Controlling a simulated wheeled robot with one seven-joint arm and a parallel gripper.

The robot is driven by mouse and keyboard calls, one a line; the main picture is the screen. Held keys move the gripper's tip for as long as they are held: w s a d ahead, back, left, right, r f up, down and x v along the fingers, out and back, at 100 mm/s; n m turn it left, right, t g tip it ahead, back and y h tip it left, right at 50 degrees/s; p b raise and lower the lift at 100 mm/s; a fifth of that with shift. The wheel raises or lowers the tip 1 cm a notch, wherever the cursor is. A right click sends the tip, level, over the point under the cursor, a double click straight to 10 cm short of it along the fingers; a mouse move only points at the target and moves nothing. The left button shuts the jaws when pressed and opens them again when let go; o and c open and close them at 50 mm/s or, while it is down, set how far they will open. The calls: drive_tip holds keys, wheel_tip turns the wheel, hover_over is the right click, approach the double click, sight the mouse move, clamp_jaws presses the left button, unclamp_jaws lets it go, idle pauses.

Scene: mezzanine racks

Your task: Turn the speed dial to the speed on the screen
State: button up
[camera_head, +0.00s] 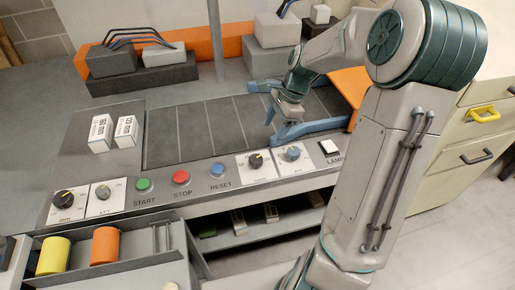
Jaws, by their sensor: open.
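My gripper (270,116) has blue fingers and is open and empty. It hangs over the right part of the dark slatted bed, behind the panel's right-hand dials. One dial with a black knob and yellow mark (256,160) sits on a white plate at the panel's middle right. Another black-and-yellow dial (64,198), marked mm, is at the far left, next to a key switch (103,192). The small lettering is too small to tell which is the speed dial. I see no screen.
Green START (144,185), red STOP (181,177) and blue RESET (217,170) buttons line the panel; a white LAMP button (329,147) is right. Two white boxes (113,132) stand at left. Yellow (54,256) and orange (105,246) cylinders sit in front. A post (215,40) rises behind.

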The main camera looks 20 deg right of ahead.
sight(257, 158)
drive_tip(key=shift+m+y, duration=0.3)
drive_tip(key=shift+m, duration=0.2)
drive_tip(key=x, duration=0.4)
drive_tip(key=p+x, duration=0.1)
drive_tip(key=x, duration=0.4)
drive_tip(key=w+x, duration=0.1)
drive_tip(key=x, duration=0.3)
drive_tip(key=shift+d+f, duration=0.15)
drive_tip(key=shift+f, duration=0.15)
drive_tip(key=c, duration=1)
drive_tip(key=shift+o, duration=0.2)
drive_tip(key=shift+d, duration=0.2)
drive_tip(key=shift+w+a, duration=0.1)
drive_tip(key=shift+a, duration=0.05)
